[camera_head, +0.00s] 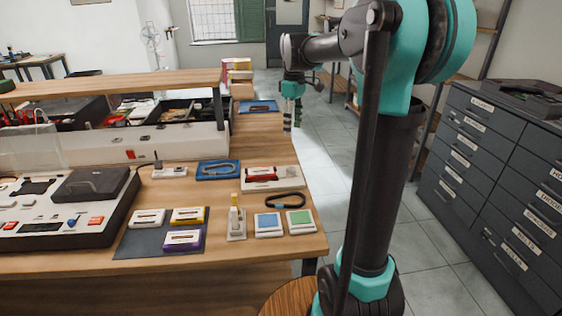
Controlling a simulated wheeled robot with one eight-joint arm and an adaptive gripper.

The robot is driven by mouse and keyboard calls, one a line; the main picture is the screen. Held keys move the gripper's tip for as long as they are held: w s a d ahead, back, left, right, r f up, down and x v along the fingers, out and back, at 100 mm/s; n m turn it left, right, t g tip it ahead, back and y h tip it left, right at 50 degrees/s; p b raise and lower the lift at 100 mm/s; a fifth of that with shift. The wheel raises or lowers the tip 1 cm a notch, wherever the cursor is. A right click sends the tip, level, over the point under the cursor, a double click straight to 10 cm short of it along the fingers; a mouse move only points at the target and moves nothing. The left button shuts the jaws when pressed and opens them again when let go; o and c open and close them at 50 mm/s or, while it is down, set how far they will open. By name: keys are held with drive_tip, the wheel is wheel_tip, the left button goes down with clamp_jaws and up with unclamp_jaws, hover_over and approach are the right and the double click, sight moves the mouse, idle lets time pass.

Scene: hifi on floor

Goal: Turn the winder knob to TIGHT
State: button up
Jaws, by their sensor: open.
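My gripper (292,122) hangs pointing down past the right side of the workbench (285,235), in the upper middle of the view. It is open, with nothing seen between its fingers, and apart from the things on the bench. I cannot tell for sure which thing carries the winder knob. A small pale upright device with a yellow top (236,220) stands near the bench's front. A low white unit with a dark upright piece (168,171) stands farther back. No TIGHT marking is readable at this size.
A large tape machine (66,208) fills the bench's left. Several cassettes lie on a dark mat (133,243). Blue (268,225) and green (301,221) pads, a black strap (285,199) and a blue tray (218,170) lie nearby. Grey drawer cabinets (495,170) stand right, across open floor.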

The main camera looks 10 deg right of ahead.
approach(291, 169)
wheel_tip(291, 169, down, 9)
drive_tip(key=shift+w+r, duration=0.1)
idle(0.5)
drive_tip(key=c, duration=1.2)
